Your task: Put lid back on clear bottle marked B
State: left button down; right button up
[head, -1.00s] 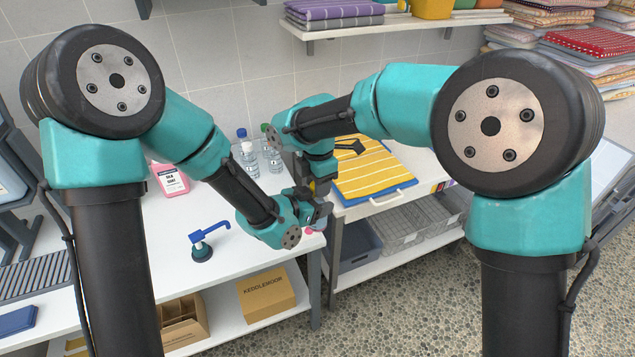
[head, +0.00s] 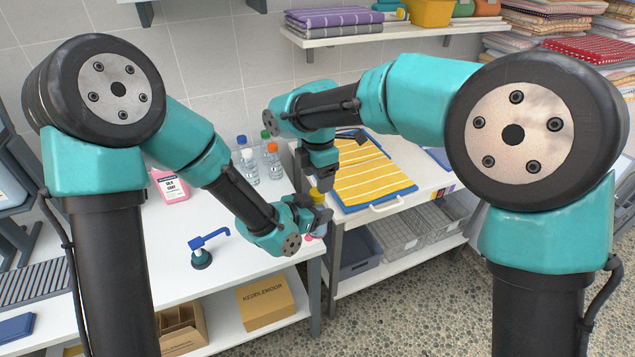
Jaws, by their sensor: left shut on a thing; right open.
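My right gripper (head: 320,186) is open, pointing down just above that yellow part. I cannot make out a loose lid.
A pink bottle (head: 171,186) is at the back left. A yellow striped towel (head: 365,172) lies on a blue tray at the right. Cardboard boxes (head: 265,302) sit below. The table front is mostly clear.

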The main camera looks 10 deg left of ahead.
jog(key=shift+r, duration=0.1)
jog(key=shift+c, duration=0.4)
jog(key=shift+r+n, duration=1.6)
jog(key=shift+r, duration=0.05)
jog(key=shift+f, duration=4)
jog(key=c, duration=0.9)
jog(key=shift+m, duration=1.7)
jog(key=shift+c, duration=0.2)
